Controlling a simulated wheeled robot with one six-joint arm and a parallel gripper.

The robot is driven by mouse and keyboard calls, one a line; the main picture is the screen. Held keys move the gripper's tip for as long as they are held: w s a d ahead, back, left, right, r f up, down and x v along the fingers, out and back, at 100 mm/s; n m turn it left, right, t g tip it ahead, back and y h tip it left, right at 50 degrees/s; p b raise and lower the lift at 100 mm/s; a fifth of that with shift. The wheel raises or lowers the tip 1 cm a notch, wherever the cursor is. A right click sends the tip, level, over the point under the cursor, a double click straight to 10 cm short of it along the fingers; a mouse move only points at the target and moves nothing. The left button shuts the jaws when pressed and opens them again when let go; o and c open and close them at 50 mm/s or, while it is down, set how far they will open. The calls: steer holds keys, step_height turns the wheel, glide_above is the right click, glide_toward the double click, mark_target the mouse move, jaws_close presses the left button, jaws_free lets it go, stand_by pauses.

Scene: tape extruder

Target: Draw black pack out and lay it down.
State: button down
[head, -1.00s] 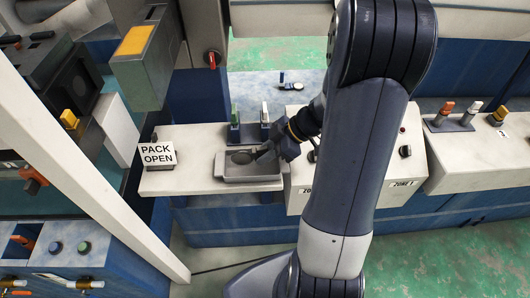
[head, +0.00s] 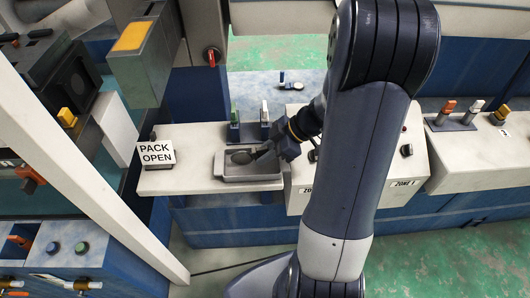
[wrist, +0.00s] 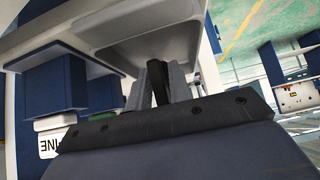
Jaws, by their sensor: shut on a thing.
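My gripper (head: 262,152) reaches down from the right into a shallow grey tray (head: 250,179) on the white bench. In the wrist view its two grey fingers (wrist: 158,83) are shut on a narrow dark piece, the black pack (wrist: 158,72). Most of the pack is hidden by the fingers there. In the head view a dark oval shape (head: 241,157) lies in the tray just left of the fingertips. I cannot tell whether it is part of the held pack. The tray also shows in the wrist view (wrist: 120,52).
A "PACK OPEN" sign (head: 156,153) stands left of the tray. A control box (head: 412,160) is at the right. The white bench (head: 190,180) has bare room between sign and tray.

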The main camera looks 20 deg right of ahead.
steer(key=c, duration=1.8)
jaws_free()
steer(key=shift+s+d+f+t+y+b, duration=0.2)
steer(key=shift+y+b, duration=0.25)
steer(key=shift+b, duration=0.55)
steer(key=shift+w+d+f+t+y+b, duration=0.15)
steer(key=shift+f+y+b, duration=0.2)
steer(key=shift+b, duration=0.65)
steer(key=shift+s+d+f+t+y+b, duration=0.15)
steer(key=shift+y+b, duration=0.35)
steer(key=shift+b, duration=0.5)
steer(key=shift+w+a, duration=0.1)
steer(key=o, duration=0.6)
steer(key=v, duration=1.1)
steer(key=shift+p, duration=0.35)
